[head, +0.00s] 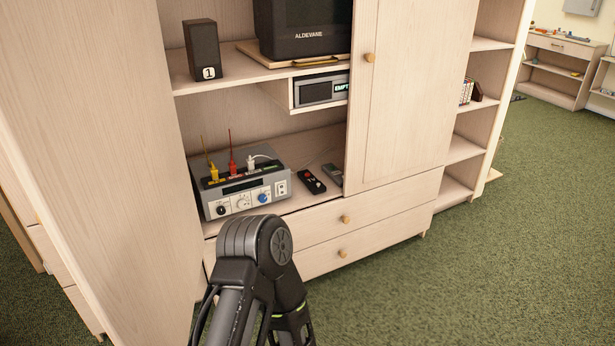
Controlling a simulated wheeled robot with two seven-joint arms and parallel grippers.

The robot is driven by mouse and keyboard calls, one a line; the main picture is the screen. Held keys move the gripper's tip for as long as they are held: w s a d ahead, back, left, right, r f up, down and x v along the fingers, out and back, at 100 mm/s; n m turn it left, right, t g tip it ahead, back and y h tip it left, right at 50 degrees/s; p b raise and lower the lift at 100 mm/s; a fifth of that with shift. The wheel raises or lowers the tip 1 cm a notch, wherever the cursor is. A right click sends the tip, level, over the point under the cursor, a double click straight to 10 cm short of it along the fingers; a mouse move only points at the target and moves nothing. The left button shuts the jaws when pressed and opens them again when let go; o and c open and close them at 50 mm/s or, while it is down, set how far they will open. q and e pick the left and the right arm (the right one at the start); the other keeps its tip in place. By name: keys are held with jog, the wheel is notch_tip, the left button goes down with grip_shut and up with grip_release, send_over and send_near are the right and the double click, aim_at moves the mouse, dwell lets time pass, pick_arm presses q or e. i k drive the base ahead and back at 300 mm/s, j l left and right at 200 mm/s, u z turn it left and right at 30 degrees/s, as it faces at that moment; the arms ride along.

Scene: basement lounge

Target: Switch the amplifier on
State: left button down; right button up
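The likely amplifier (231,205) is a grey box on the lower shelf of the open cabinet, at its left end. Its front has a dark display strip, several knobs including a blue one (263,198), and a small white switch plate (281,188) at the right end. The switch position is too small to tell. Yellow, red and white plugs stand in its top. One of my arms shows in front of and below the box, its black joint (256,246) near the shelf's front edge. Neither gripper is in view.
A black speaker marked 1 (203,50) and a television (305,28) stand on the upper shelf. A player (320,89) hangs below. Two remotes (312,182) lie right of the grey box. A door panel (405,100) covers the cabinet's right part. Green carpet is clear at right.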

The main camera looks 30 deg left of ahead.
aim_at(282, 190)
jog(key=i+u, duration=0.15)
jog(key=i, duration=0.2)
jog(key=i+l+u, duration=0.15)
jog(key=i, duration=0.25)
jog(key=i+l+u, duration=0.15)
jog(key=i, duration=0.2)
jog(key=i+j+u, duration=0.1)
jog(key=i+u, duration=0.3)
jog(key=i+l+u, duration=0.1)
jog(key=i+u, duration=0.3)
jog(key=i, duration=0.5)
jog(key=z, duration=0.6)
